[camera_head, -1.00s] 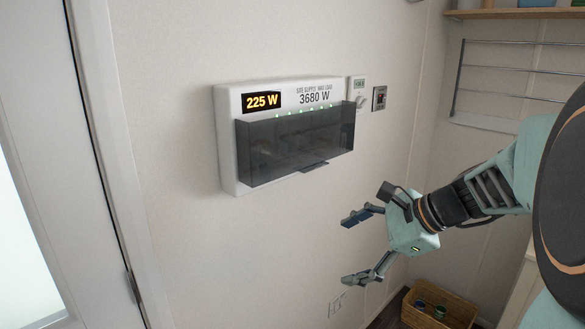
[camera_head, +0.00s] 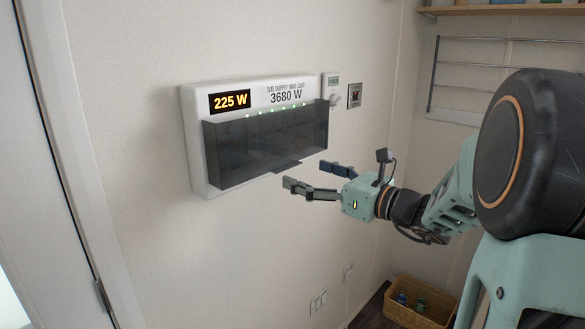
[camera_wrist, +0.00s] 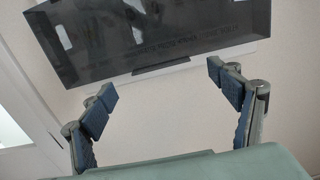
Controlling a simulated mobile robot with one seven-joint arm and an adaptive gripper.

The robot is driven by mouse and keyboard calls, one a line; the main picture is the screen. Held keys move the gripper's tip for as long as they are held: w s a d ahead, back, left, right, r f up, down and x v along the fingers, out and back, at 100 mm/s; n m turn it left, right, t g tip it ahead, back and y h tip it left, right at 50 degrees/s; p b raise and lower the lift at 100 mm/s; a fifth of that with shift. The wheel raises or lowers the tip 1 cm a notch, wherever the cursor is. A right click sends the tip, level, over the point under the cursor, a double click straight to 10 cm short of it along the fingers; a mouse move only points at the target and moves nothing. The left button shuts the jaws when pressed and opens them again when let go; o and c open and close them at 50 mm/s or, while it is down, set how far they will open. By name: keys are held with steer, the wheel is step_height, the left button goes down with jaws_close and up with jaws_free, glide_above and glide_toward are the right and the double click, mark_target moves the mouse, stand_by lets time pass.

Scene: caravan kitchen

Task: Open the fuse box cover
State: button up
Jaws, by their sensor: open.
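The white fuse box (camera_head: 196,160) is fixed to the wall, with a display reading 225 W. Its dark see-through cover (camera_head: 262,143) is down over the lower front, with a small lip (camera_head: 287,167) at its bottom edge. My gripper (camera_head: 310,179) is open and empty, just below and in front of the cover's lower right part. In the wrist view the cover (camera_wrist: 150,35) fills the top, its lip (camera_wrist: 160,67) lies beyond and between the two spread fingers (camera_wrist: 160,88). The fingers look apart from the lip; the exact gap is hard to tell.
A small thermostat (camera_head: 332,85) and a switch (camera_head: 355,95) are on the wall right of the box. A wire rack (camera_head: 480,65) hangs further right. A basket (camera_head: 417,304) stands on the floor. A door frame (camera_head: 85,180) is at left.

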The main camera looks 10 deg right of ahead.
mark_target(279, 138)
steer(key=x, duration=0.5)
